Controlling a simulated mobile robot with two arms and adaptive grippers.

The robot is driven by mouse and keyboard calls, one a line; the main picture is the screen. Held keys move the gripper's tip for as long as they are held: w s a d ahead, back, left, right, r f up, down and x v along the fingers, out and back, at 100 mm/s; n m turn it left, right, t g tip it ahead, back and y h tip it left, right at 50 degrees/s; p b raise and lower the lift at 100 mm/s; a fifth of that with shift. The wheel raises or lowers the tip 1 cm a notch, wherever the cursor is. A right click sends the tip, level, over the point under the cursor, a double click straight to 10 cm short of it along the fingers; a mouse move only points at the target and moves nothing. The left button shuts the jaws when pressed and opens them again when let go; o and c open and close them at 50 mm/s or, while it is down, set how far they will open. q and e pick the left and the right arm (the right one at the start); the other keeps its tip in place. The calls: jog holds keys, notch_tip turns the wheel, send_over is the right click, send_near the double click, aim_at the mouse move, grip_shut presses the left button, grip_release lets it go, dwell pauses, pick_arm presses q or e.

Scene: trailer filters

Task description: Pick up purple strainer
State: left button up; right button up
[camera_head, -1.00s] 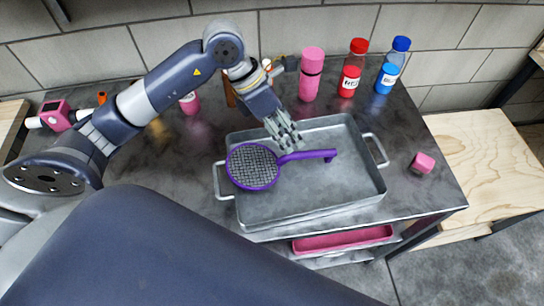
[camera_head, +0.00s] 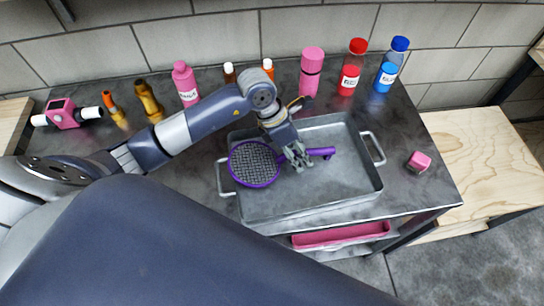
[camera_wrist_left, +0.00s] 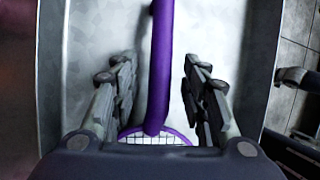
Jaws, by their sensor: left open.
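The purple strainer (camera_head: 254,164) lies in the grey metal tray (camera_head: 350,197), its mesh head at the left and its handle pointing right. My left gripper (camera_head: 301,163) is over the handle, close to the mesh head. In the left wrist view, the strainer's handle (camera_wrist_left: 160,60) runs between the two open fingers of the left gripper (camera_wrist_left: 158,95), apart from both, with part of the mesh rim below. In the head view the fingers cover part of the handle. My right gripper is not in view.
The tray has handles at both ends. Behind it stand a pink bottle (camera_head: 311,72), a red bottle (camera_head: 351,68) and a blue bottle (camera_head: 391,66). A pink cube (camera_head: 419,161) sits right of the tray. A pink tray (camera_head: 341,235) is on the shelf below.

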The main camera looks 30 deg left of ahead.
pick_arm(q)
grip_shut()
